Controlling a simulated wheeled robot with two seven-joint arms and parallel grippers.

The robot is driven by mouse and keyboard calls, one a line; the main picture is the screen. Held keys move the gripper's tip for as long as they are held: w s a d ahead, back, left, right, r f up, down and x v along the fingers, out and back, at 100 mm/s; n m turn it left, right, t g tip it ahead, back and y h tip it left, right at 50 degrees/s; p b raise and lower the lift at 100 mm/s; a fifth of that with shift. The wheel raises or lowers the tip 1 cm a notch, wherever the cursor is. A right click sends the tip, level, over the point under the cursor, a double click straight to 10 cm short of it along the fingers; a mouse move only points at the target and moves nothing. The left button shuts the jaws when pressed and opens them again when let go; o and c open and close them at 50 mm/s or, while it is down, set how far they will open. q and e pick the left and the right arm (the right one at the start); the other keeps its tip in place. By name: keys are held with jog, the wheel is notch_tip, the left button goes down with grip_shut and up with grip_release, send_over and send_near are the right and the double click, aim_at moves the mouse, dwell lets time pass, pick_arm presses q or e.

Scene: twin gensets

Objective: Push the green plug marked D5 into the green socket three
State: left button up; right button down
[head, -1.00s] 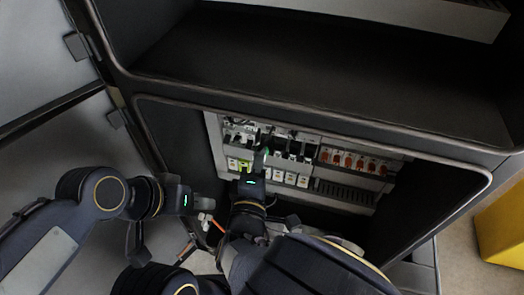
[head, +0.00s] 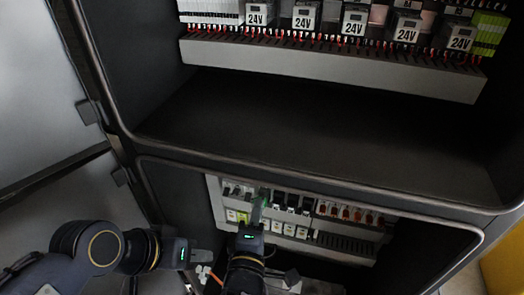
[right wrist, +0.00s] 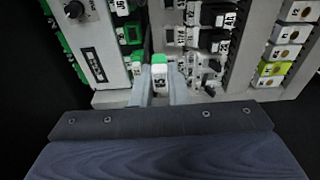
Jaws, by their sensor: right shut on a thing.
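My right gripper (head: 257,216) is inside the lower cabinet opening, in front of the row of devices. In the right wrist view its two fingers (right wrist: 160,88) are closed on a white plug with a green top (right wrist: 159,76), whose dark mark looks like D5. Green sockets (right wrist: 127,32) show beyond and to the left of the plug. Their numbers are too small to read, so I cannot tell which is socket three. The plug looks apart from them. My left gripper (head: 204,256) is left of the right one, outside the devices; its finger gap is unclear.
A grey panel with a black knob (right wrist: 74,9) stands left of the plug. Dark switches (right wrist: 212,40) and a slotted grey duct (right wrist: 256,45) lie to the right. Red-marked modules (head: 345,212) sit further right.

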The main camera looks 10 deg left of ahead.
notch_tip(320, 180, up, 4)
jog(key=shift+r+p, duration=0.25)
jog(key=shift+p, duration=0.65)
jog(key=w, duration=0.6)
jog(key=shift+w+d, duration=0.15)
jog(key=shift+w, duration=0.15)
jog(key=shift+w, duration=1.45)
dwell(2.4)
jog(key=c, duration=1.3)
grip_release()
jog(key=shift+c, duration=0.2)
